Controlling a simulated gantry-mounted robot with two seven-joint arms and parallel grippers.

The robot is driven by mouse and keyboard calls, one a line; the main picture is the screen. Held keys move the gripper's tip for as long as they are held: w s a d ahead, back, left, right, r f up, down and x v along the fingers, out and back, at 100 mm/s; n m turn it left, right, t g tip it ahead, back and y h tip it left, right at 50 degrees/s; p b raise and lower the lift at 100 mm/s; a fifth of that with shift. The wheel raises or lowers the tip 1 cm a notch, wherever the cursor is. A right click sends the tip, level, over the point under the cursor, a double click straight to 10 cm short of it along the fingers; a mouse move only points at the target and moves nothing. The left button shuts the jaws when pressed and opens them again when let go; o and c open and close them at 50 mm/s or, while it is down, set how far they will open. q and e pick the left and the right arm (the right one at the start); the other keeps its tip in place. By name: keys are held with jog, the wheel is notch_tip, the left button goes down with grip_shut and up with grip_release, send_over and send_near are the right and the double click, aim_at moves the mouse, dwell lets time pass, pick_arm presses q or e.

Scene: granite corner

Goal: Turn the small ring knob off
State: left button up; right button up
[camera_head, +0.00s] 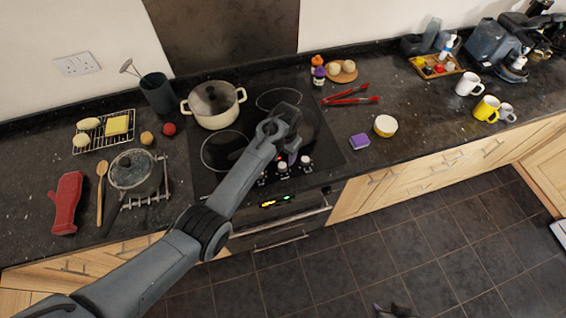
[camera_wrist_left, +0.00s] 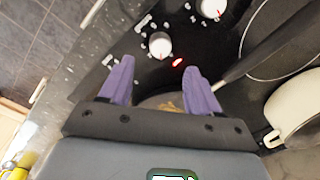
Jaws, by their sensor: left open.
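I cannot tell which ring each serves. My left gripper (camera_head: 277,127) is above the hob, behind the knobs. In the left wrist view its purple fingers (camera_wrist_left: 157,70) are apart and empty. One knob (camera_wrist_left: 160,45) lies just beyond the gap between the fingertips, with a lit red light (camera_wrist_left: 178,62) beside it. Another knob (camera_wrist_left: 212,8) is farther off. A dark tip at the bottom edge seems to be my right gripper (camera_head: 391,309).
A cream pot (camera_head: 213,106) with a lid stands at the back left of the hob. A pan handle (camera_wrist_left: 265,52) lies close to the fingers.

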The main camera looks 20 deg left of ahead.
aim_at(283, 165)
pick_arm(q)
jog(key=shift+a+f+b, duration=0.2)
jog(key=shift+f+b, duration=2.65)
jog(key=shift+f, duration=0.6)
jog(key=c, duration=1)
jog(key=shift+c, duration=0.2)
